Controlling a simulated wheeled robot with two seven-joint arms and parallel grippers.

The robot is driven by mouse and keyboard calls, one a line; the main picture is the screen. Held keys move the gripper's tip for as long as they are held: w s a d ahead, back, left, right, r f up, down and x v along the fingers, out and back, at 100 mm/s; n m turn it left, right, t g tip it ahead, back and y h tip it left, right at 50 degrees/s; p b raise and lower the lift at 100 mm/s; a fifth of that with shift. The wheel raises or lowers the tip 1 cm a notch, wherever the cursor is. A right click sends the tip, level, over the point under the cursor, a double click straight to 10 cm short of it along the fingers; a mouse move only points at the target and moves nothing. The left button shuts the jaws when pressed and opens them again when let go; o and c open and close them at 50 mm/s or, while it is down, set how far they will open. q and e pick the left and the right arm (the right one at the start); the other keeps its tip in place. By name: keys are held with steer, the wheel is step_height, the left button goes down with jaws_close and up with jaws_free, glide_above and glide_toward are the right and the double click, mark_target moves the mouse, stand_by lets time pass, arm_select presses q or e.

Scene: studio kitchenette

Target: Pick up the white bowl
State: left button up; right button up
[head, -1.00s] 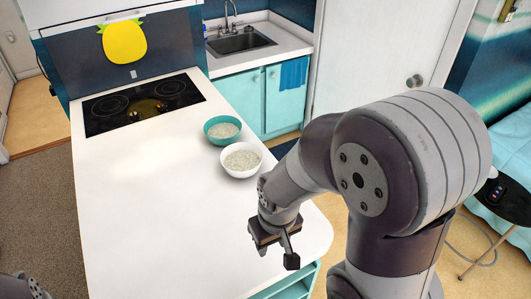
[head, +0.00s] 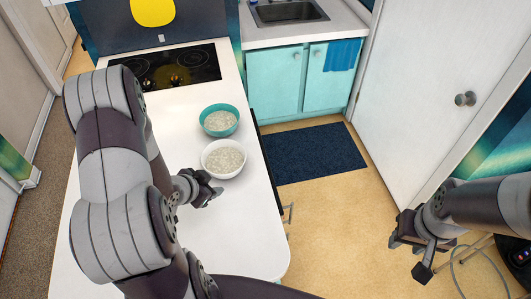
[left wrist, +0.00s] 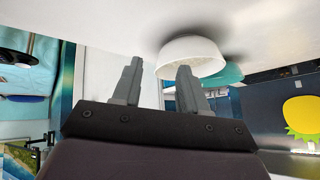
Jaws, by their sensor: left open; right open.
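The white bowl (head: 223,160), filled with pale grain-like contents, stands upright on the white counter (head: 120,150). My left gripper (head: 208,193) is just in front and to the left of the bowl, open and empty. In the left wrist view the white bowl (left wrist: 190,56) appears upside down beyond the open fingers (left wrist: 158,85), nearer the right finger; I see no contact. My right gripper (head: 424,252) is open and empty, out over the floor to the right, away from the counter.
A teal bowl (head: 219,121) with similar contents stands close behind the white bowl; it also shows in the left wrist view (left wrist: 228,74). A black cooktop (head: 178,67) is at the counter's far end. A dark mat (head: 312,153) lies on the floor right of the counter.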

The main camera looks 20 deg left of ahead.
mark_target(238, 170)
arm_select(q)
steer(key=shift+m+t+h, duration=0.3)
steer(key=shift+m+t, duration=0.3)
steer(key=shift+t, duration=0.1)
steer(key=w, duration=0.1)
steer(key=w+d+f, duration=0.1)
steer(key=w, duration=0.3)
steer(key=shift+w+d+f+p, duration=0.25)
steer(key=shift+f+p, duration=0.05)
steer(key=shift+f, duration=0.1)
steer(key=x, duration=0.2)
steer(key=shift+w+d+f, duration=0.1)
steer(key=shift+w+d, duration=0.15)
steer(key=shift+w, duration=0.1)
steer(key=p+x, duration=0.1)
steer(key=x, duration=0.1)
steer(key=p+x, duration=0.1)
steer(key=x, duration=0.1)
steer(key=shift+a, duration=0.2)
steer(key=shift+w+a+f, duration=0.1)
steer(key=shift+w+f, duration=0.2)
steer(key=shift+f, duration=0.1)
steer(key=shift+c, duration=1.2)
jaws_close()
steer(key=shift+r, duration=0.1)
arm_select(e)
step_height(238, 170, up, 3)
steer(key=shift+s+f, duration=0.15)
steer(key=shift+f, duration=0.05)
